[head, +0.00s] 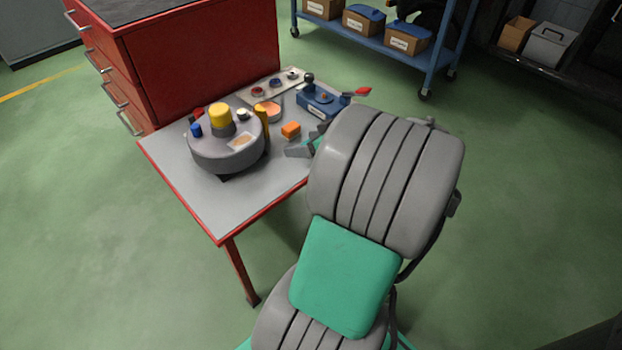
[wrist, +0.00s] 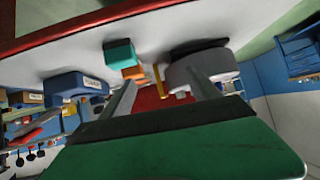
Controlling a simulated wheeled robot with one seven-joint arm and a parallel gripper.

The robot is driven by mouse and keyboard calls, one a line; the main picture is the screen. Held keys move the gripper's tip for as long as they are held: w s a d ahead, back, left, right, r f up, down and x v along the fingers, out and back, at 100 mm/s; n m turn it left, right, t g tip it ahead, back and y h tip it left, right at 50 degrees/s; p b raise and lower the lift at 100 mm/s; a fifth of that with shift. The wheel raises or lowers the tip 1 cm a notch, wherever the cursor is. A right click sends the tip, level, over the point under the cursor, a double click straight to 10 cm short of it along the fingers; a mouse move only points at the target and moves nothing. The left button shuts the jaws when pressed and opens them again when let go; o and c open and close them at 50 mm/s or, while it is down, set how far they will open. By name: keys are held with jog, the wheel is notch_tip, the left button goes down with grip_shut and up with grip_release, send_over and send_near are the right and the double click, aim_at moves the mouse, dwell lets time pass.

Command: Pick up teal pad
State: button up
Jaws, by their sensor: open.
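The teal pad (wrist: 119,52) shows in the wrist view as a small teal block on the light grey table top, beside an orange block (wrist: 133,73). My gripper (wrist: 163,80) is open and empty, with its two fingers spread. The pad lies apart from the fingers, beyond the tip of the left one in that view. In the head view my gripper (head: 302,140) is low at the table's right edge, mostly hidden by my arm. A bit of teal shows there between the fingers; I cannot tell whether it is the pad or my gripper's body.
On the table (head: 225,205) stand a round grey holder (head: 225,155) with yellow and blue pieces, an orange block (head: 291,131), a blue fixture (head: 318,102) and a tray (head: 262,92) with round parts. A red drawer cabinet (head: 205,55) stands behind.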

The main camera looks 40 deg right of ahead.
jog(key=s+d+f+t+h+b, duration=0.1)
jog(key=s+d+f+t+b, duration=0.15)
jog(key=d+f, duration=0.2)
jog(key=shift+g, duration=0.25)
jog(key=b+x, duration=0.1)
jog(key=x, duration=0.3)
jog(key=d+b+x, duration=0.1)
jog(key=x, duration=0.1)
jog(key=shift+w+r+b, duration=0.15)
jog(key=shift+r+b, duration=0.15)
jog(key=shift+r, duration=0.1)
jog(key=shift+w, duration=0.35)
jog(key=shift+c, duration=0.5)
jog(key=c, duration=1.3)
